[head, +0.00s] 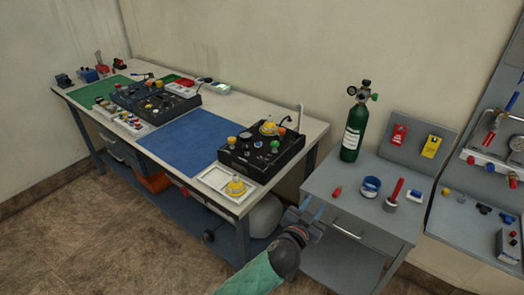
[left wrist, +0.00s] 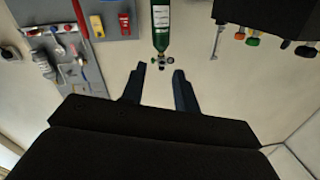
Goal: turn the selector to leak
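A black trainer box (head: 245,160) stands at the right end of the workbench, with several coloured knobs and a yellow-topped part (head: 268,128) on it. The box shows upside down at the upper right of the left wrist view (left wrist: 262,14). My left gripper (head: 312,208) is in front of the side table, low and to the right of the box, apart from it. Its two fingers (left wrist: 161,78) are spread with nothing between them. My right gripper is not in view.
A green gas cylinder (head: 354,130) with a gauge stands on the grey side table (head: 325,178), right of the box. A white tray (head: 213,180) with a yellow part is at the bench's front edge. The blue mat (head: 180,143) is clear.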

